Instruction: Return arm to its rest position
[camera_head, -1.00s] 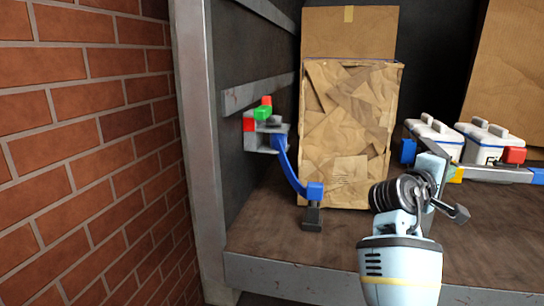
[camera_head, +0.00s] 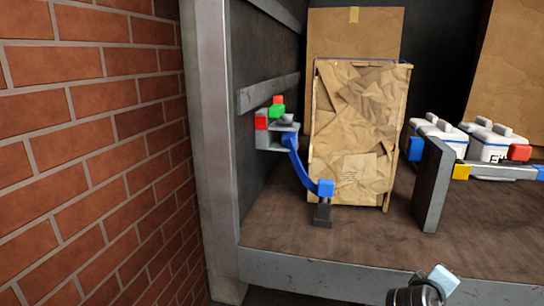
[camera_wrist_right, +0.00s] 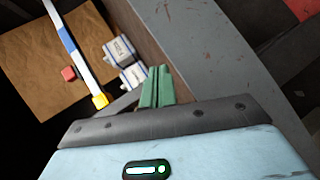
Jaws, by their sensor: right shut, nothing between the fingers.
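My right gripper (camera_wrist_right: 155,88) shows in the right wrist view. Its two green fingers are together with nothing between them, pointing away from the wrist toward the wooden shelf surface. In the head view only a small light-blue and dark part of an arm of mine (camera_head: 432,287) shows at the bottom edge, in front of the shelf's front edge. The fingers are not visible in that view. My left gripper is in neither view.
A brick wall (camera_head: 90,150) stands at left.

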